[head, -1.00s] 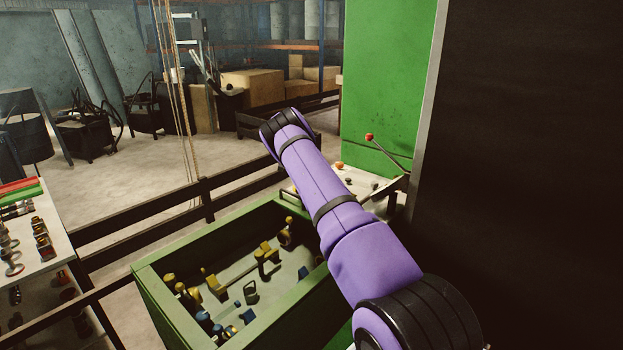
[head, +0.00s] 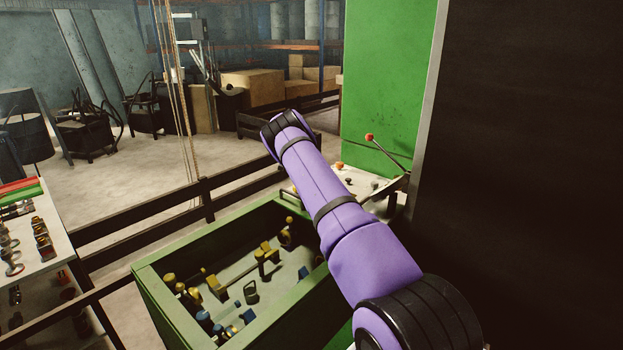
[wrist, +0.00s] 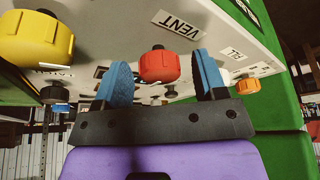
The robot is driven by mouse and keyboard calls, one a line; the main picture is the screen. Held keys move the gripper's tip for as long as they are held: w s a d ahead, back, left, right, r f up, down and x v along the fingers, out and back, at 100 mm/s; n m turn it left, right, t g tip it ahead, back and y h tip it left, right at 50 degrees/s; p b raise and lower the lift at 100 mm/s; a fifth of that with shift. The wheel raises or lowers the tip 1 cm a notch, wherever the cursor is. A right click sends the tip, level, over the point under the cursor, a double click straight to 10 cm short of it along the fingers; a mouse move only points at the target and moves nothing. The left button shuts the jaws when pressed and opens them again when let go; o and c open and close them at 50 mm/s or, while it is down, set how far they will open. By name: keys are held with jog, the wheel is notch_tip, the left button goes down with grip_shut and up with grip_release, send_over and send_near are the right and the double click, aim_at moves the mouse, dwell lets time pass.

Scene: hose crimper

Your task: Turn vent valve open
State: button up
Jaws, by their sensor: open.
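The red knob (wrist: 158,66) is on the white panel (wrist: 230,22) in the wrist view, beside a label reading VENT (wrist: 180,24). My gripper (wrist: 163,80) is open, with one blue finger on each side of the red knob. Gaps show between the knob and both fingers, wider on the right; I cannot tell whether the fingertips reach level with it. In the head view the gripper is hidden behind my purple arm.
A yellow knob (wrist: 36,40) is left of my gripper and an orange knob (wrist: 246,86) is right. In the head view, a lever with a red ball (head: 369,137) rises by the green cabinet (head: 385,75). A green-walled bin (head: 160,290) of fittings stands below my arm.

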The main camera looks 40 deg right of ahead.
jog(key=shift+r, duration=0.15)
jog(key=v, duration=1)
jog(key=shift+r, duration=0.25)
jog(key=shift+a, duration=0.1)
